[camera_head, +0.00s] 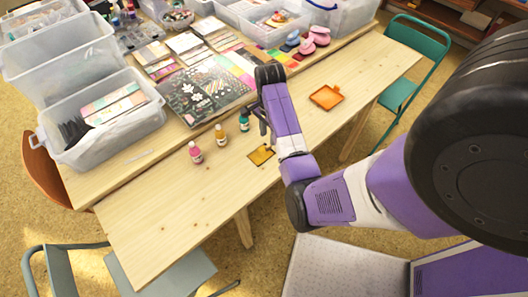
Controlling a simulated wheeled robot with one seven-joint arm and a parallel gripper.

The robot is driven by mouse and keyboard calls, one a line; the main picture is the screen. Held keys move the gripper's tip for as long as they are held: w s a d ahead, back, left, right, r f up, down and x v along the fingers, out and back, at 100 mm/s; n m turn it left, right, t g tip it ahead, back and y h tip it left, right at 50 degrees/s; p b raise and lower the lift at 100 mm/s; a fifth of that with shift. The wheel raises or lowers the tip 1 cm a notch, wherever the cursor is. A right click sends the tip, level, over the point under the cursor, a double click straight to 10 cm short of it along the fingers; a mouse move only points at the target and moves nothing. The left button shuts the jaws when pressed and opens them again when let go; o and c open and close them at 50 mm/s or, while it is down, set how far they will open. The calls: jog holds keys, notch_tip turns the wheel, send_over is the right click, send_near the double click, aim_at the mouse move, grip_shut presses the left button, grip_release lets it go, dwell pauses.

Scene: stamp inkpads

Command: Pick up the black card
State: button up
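A large black card (205,93) with pale floral and coloured prints lies flat on the table, left of my arm. Small black pieces (72,131) also stand in the front clear bin at the left; I cannot tell whether they are cards. My gripper (266,128) hangs from the raised purple arm, to the right of the printed black card and apart from it. It is small and partly hidden by the arm, so its opening cannot be made out. No held object shows.
Pink (195,153), amber (221,136) and teal (244,121) bottles stand left of my gripper. A yellow inkpad (261,155) lies below it, and an orange tray (326,97) to the right. Clear bins (105,118) crowd the left. The front-left tabletop (160,220) is clear.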

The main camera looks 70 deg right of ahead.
aim_at(268, 146)
notch_tip(268, 146, down, 6)
jog(key=shift+a+r+p, duration=0.15)
jog(key=shift+p, duration=0.2)
grip_shut()
